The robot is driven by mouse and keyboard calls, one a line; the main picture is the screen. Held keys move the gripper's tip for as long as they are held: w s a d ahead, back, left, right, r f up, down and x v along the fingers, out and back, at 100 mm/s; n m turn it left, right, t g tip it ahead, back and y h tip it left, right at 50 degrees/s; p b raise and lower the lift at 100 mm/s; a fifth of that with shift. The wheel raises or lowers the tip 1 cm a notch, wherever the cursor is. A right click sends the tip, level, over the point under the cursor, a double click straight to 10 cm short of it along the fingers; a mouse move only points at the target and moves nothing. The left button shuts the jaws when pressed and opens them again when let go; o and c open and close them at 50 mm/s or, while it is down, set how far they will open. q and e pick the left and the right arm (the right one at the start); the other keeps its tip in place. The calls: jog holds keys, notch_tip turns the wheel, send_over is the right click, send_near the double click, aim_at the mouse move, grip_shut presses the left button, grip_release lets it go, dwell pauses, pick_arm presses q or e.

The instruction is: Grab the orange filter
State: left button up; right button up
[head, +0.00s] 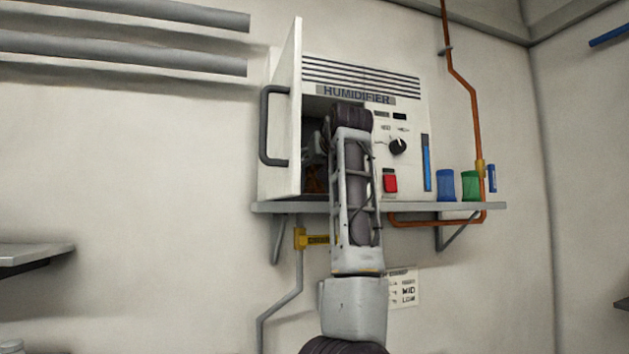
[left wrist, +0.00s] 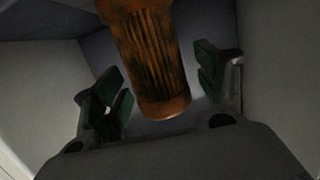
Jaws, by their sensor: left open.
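The orange filter (left wrist: 153,60) is a ribbed cylinder with smooth orange ends. In the left wrist view it stands tilted between the open fingers of my left gripper (left wrist: 163,88), with a visible gap on the right side. In the head view only a dim orange-brown bit of the filter (head: 315,180) shows inside the humidifier (head: 411,160). My left arm reaches into the humidifier's open compartment and hides most of it. The humidifier door (head: 287,120) with its dark handle stands open on the left. My right gripper does not show.
The humidifier stands on a wall shelf (head: 470,207). A blue container (head: 445,186) and a green container (head: 470,186) stand to its right, near a copper pipe (head: 474,110). The compartment walls lie close around my left gripper.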

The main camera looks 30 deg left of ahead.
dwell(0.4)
pick_arm(q)
jog(key=c, duration=1.2)
jog(key=shift+r, duration=0.1)
jog(key=shift+s+d+r+b, duration=0.1)
jog(key=shift+d+r+b, duration=0.1)
jog(key=shift+r+b, duration=0.15)
jog(key=shift+r, duration=3.05)
jog(key=shift+s+d+f+b+v, duration=0.1)
jog(key=shift+f+b+v, duration=0.65)
jog(key=shift+v, duration=2.45)
jog(key=shift+s+d+f+b+v, duration=0.15)
jog(key=shift+f+b+v, duration=0.6)
jog(key=shift+v, duration=2.5)
jog(key=shift+s+f+b+v, duration=0.1)
jog(key=shift+f+b+v, duration=0.6)
jog(key=shift+v, duration=2.5)
jog(key=shift+r, duration=0.2)
